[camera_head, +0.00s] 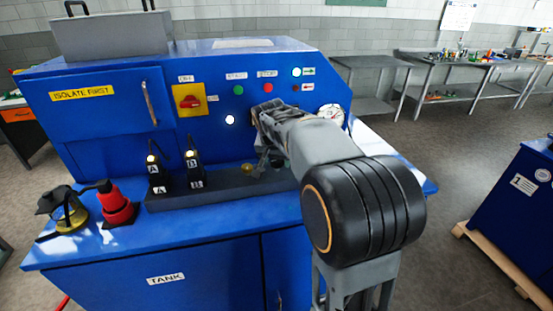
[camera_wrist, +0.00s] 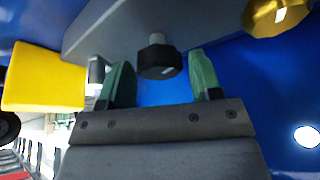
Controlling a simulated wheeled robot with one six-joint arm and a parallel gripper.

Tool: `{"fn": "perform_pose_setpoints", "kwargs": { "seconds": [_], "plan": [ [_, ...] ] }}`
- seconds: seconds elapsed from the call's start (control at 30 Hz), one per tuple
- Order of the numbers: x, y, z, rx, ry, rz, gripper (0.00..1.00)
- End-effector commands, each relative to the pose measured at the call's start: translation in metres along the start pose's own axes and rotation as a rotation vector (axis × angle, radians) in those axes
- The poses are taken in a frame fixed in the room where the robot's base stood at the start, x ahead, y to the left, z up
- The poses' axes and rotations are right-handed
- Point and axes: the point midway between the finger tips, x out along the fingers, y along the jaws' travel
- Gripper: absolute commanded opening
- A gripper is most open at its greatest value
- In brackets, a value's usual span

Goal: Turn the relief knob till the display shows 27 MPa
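A dark knob with a faceted end (camera_wrist: 157,57) sits on a grey block (camera_wrist: 110,32) in the wrist view; it looks like the relief knob, though no label shows. My gripper (camera_wrist: 160,70) is open, with one green finger to either side of this knob in the picture and a gap to each. I cannot tell whether the fingers reach around it in depth. In the head view the gripper (camera_head: 266,160) points down over the grey ledge, and my arm hides the knob there. A round dial gauge (camera_head: 331,113) shows beside my arm, its reading too small to read. No digital display can be made out.
A brass knob (camera_head: 247,168) is close left of my gripper; brass also shows in the wrist view (camera_wrist: 277,14). Levers A (camera_head: 155,174) and B (camera_head: 194,168) stand on the ledge. A red switch (camera_head: 189,101) and lit lamps are on the panel. A yellow block (camera_wrist: 42,80) is near one finger.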

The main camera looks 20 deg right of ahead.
Motion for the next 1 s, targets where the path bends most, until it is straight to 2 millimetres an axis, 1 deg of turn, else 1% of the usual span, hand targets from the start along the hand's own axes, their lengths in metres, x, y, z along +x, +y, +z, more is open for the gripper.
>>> {"fn": "perform_pose_setpoints", "kwargs": {
  "seconds": [0.03, 0.1, 0.33, 0.47, 0.57, 0.8, 1.0],
  "plan": [
    [0.0, 0.0, 0.0, 0.0, 0.0, 0.0, 0.63],
    [0.0, 0.0, 0.0, 0.0, 0.0, 0.0, 0.69],
    [0.0, 0.0, 0.0, -0.001, 0.0, 0.0, 0.69],
    [-0.009, 0.0, 0.0, -0.001, 0.001, -0.001, 0.69],
    [-0.024, 0.0, 0.0, 0.0, 0.003, -0.002, 0.69],
    [-0.075, -0.001, 0.0, -0.001, 0.004, -0.003, 0.69],
    [-0.11, 0.0, 0.0, 0.0, 0.002, -0.002, 0.69]
  ]
}}
